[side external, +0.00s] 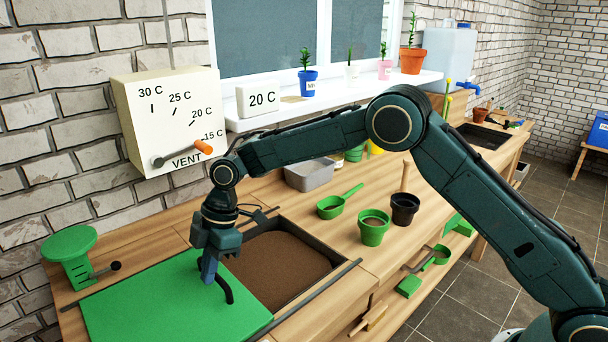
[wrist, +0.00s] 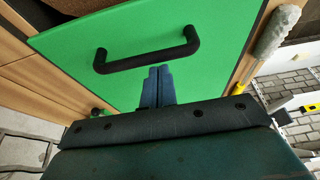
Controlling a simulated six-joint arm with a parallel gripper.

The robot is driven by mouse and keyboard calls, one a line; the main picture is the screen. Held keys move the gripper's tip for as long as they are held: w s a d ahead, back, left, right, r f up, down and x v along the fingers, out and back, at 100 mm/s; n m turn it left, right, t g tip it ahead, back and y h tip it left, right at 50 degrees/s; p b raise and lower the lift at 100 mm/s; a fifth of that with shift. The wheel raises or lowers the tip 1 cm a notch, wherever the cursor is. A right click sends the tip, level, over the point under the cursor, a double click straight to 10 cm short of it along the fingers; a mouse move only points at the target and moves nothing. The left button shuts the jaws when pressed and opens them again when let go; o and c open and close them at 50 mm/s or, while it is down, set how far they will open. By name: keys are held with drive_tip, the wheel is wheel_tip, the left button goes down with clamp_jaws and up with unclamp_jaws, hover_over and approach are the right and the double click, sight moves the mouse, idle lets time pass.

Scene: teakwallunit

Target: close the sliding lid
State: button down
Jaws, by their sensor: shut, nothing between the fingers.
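The green sliding lid (side external: 165,300) lies over the left part of a sunken bin in the bench. The bin's right part is open and shows brown soil (side external: 275,262). The lid's black bar handle (side external: 228,288) is near its right edge. My gripper (side external: 207,280) is shut and empty, pointing down at the lid just left of the handle. In the wrist view the lid (wrist: 140,30) fills the middle, and the handle (wrist: 148,58) lies just beyond my closed fingertips (wrist: 158,70). I cannot tell whether the fingers touch the lid or handle.
Dark rails (side external: 310,298) run along the bin's edges. A green scale (side external: 70,255) stands at the left. A grey tub (side external: 308,174), green scoop (side external: 338,203), green pot (side external: 373,228) and black pot (side external: 405,208) stand right of the bin. A vent dial box (side external: 168,118) hangs behind.

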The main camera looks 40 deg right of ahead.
drive_tip(key=shift+d, duration=0.1)
drive_tip(key=d, duration=2.5)
drive_tip(key=shift+a, duration=0.15)
wheel_tip(320, 180, up, 10)
drive_tip(key=shift+r, duration=0.15)
